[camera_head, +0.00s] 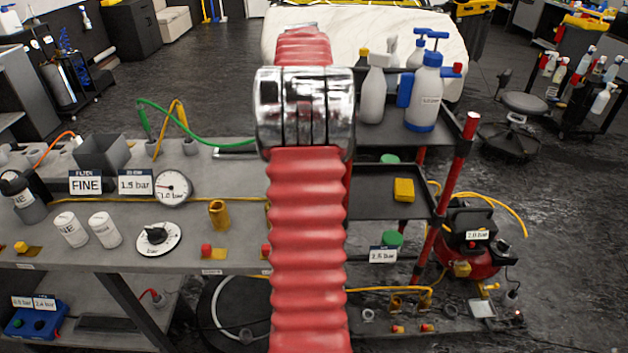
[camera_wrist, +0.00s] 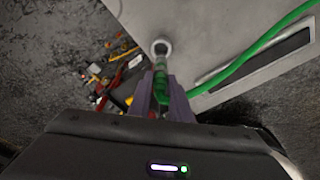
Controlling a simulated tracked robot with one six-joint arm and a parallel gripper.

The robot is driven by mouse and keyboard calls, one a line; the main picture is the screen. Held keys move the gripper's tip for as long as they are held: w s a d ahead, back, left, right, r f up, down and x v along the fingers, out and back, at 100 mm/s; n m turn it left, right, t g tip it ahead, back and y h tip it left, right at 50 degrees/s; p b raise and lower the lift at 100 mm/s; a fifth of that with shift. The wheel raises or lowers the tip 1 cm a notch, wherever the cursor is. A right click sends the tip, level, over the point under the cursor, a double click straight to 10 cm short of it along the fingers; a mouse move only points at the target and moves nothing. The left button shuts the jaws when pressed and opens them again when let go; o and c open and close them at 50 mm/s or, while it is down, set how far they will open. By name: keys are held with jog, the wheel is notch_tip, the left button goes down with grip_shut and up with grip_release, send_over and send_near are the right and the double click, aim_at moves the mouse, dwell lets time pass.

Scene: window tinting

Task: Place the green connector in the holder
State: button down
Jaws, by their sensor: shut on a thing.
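In the wrist view my gripper (camera_wrist: 160,98) is shut on the green connector (camera_wrist: 159,84), which sits between its two purple fingers. The connector's narrow grey tip points up the picture toward a pale round ring with a dark centre, which looks like the holder (camera_wrist: 160,47), at the edge of the grey bench top. The tip appears close to the ring; I cannot tell whether they touch. In the head view the green hose (camera_head: 195,135) arches from the left and passes behind my red arm, which hides my gripper, the connector and the ring.
The bench (camera_head: 190,240) carries a pressure gauge (camera_head: 173,188), a dial (camera_head: 158,238) and a yellow hose (camera_head: 172,115). A shelf cart (camera_head: 385,185) with spray bottles (camera_head: 425,95) stands right of my arm. A red compressor (camera_head: 472,255) is on the floor at right.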

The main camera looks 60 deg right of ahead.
jog(key=shift+f, duration=3.05)
jog(key=shift+f, duration=1.85)
jog(key=c, duration=1.6)
grip_release()
jog(key=shift+f, duration=0.1)
jog(key=r, duration=0.4)
jog(key=a+r, duration=0.1)
jog(key=r, duration=0.7)
jog(key=shift+w+a, duration=0.35)
